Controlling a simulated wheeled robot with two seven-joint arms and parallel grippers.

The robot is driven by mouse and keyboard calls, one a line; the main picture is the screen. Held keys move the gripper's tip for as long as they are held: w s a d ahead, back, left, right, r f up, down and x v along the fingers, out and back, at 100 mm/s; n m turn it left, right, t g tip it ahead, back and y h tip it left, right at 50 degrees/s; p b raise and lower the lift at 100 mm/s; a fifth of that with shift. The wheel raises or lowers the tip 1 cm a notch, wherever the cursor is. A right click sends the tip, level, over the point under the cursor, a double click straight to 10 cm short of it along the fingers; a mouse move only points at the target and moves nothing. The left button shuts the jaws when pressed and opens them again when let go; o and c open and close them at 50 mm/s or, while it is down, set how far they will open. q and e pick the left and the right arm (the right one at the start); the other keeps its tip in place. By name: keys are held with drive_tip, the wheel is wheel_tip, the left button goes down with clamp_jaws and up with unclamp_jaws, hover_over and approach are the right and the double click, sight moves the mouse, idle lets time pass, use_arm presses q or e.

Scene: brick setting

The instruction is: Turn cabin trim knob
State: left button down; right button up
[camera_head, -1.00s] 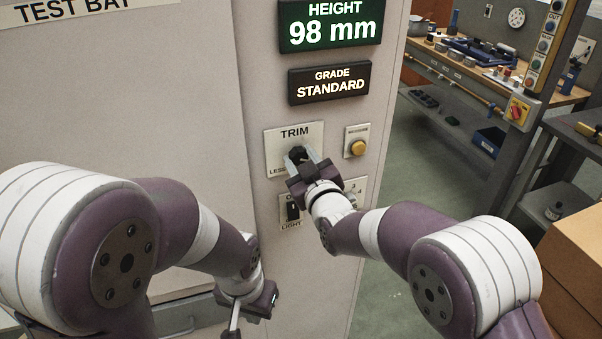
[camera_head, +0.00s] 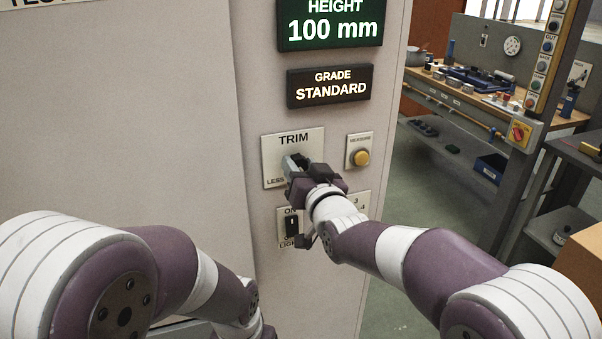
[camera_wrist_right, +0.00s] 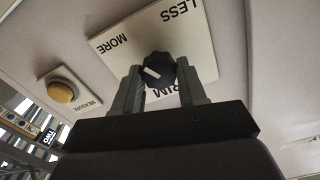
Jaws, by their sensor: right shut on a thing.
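The trim knob (camera_wrist_right: 157,67) is round and dark with a white pointer line, on a pale plate (camera_head: 278,145) marked TRIM, LESS and MORE. In the wrist view the pointer lies slanted. My right gripper (camera_head: 294,163) is shut on the knob, one finger on each side; it hides most of the knob in the head view. The green height display (camera_head: 331,27) reads 100 mm. The grade display (camera_head: 329,84) below it reads STANDARD. My left arm is at the lower left, its fingers out of the picture.
A yellow button (camera_head: 361,158) marked MEASURE sits right of the trim plate. A black ON/OFF light switch (camera_head: 292,225) is just below my right gripper. A workbench (camera_head: 470,95) with tools stands at the back right, with open floor before it.

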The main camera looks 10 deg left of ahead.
idle(0.4)
drive_tip(key=o, duration=1.1)
drive_tip(key=shift+c, duration=0.2)
drive_tip(key=shift+s+d, duration=0.15)
drive_tip(key=shift+s, duration=0.1)
drive_tip(key=b+v, duration=0.3)
drive_tip(key=v, duration=0.9)
